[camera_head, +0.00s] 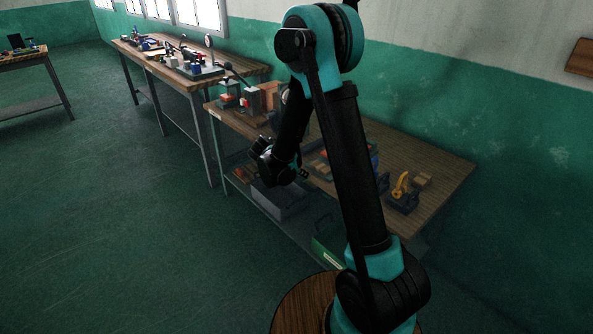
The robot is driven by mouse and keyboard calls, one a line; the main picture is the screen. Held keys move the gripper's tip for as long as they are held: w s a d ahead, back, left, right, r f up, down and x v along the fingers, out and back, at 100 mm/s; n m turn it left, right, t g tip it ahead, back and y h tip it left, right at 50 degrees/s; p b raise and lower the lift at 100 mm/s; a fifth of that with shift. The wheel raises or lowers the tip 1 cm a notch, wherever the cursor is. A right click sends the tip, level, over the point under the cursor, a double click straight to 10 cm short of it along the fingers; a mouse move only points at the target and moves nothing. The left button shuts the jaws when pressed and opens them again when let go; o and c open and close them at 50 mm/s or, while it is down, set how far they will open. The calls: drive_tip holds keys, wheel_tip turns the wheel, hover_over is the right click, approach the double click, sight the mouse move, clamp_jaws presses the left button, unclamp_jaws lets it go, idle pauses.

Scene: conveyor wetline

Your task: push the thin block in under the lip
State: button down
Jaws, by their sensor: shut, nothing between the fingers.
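My gripper (303,173) is small in the head view, low over the front edge of the wooden workbench (440,165). Its fingers are closed with nothing between them. Orange and tan pieces (321,167) lie on the bench just right of my gripper, partly hidden behind my arm. I cannot tell whether one of them is the thin block. I cannot make out the lip; my arm covers the middle of the bench. Contact between my gripper and any piece cannot be seen.
Grey and tan blocks with a red part (252,97) stand at the bench's left end. A yellow clamp-like tool (401,185) sits near its right end. A grey box (283,201) and a green crate (328,246) are on the lower shelf. Floor at left is clear.

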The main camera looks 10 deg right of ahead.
sight(321, 165)
drive_tip(key=shift+w+d+r, duration=0.1)
drive_tip(key=shift+w+d, duration=0.5)
drive_tip(key=shift+d, duration=0.2)
drive_tip(key=shift+w+d, duration=0.55)
drive_tip(key=shift+d, duration=0.25)
drive_tip(key=shift+w+d, duration=0.85)
drive_tip(key=shift+d, duration=0.3)
drive_tip(key=shift+w+d, duration=0.8)
drive_tip(key=shift+d, duration=0.3)
drive_tip(key=shift+a, duration=0.1)
